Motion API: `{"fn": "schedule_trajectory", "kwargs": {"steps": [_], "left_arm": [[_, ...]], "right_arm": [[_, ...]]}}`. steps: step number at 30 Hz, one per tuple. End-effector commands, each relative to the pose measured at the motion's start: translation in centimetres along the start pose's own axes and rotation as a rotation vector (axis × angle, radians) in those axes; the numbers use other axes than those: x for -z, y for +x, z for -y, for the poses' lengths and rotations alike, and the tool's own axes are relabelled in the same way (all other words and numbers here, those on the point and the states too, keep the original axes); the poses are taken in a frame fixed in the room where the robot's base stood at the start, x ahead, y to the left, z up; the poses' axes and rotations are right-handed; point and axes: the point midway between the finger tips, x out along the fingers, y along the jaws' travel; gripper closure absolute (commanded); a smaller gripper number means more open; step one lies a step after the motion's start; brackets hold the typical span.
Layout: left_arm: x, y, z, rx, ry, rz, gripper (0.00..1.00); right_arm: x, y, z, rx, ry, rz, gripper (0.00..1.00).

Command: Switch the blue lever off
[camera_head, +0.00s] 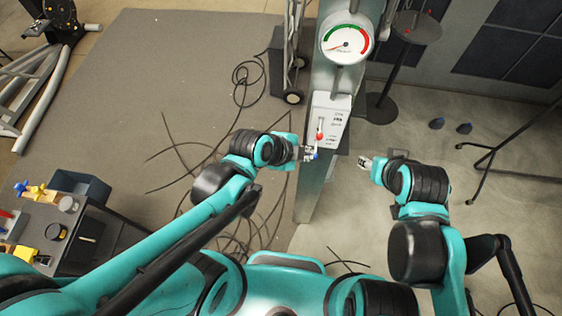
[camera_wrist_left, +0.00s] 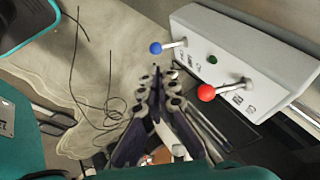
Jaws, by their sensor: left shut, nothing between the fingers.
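The blue lever (camera_head: 316,156) is at the lower end of the white control box (camera_head: 328,113) on the metal column. In the left wrist view the blue knob (camera_wrist_left: 155,48) sticks out from the box on a thin metal stem, just beyond my fingertips. The red lever (camera_head: 320,135) is on the same box, and its red knob (camera_wrist_left: 206,92) shows right of my fingers. My left gripper (camera_head: 307,153) is shut and empty, close beside the blue lever; contact cannot be told. My right gripper (camera_head: 364,163) hangs right of the column; its finger opening is too small to tell.
A round gauge (camera_head: 346,40) is mounted above the box on the column (camera_head: 308,190). Cables (camera_head: 185,150) lie on the floor at left. A tool cart (camera_head: 125,232) stands at lower left. A black stand (camera_head: 380,105) is behind the column.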

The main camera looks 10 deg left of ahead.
Motion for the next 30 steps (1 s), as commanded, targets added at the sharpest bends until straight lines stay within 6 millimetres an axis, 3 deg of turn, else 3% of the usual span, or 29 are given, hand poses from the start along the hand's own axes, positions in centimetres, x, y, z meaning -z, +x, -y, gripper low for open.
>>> {"fn": "schedule_trajectory", "kwargs": {"steps": [18,30], "left_arm": [[0.1,-8.3,-2.0,0.0,-0.001,0.001,1.0],[0.1,-9.8,-2.6,-0.001,0.0,0.0,1.0]], "right_arm": [[1.8,-2.5,0.0,0.0,0.0,0.0,0.54],[2.1,-2.9,0.0,0.0,0.0,0.0,0.54]]}}
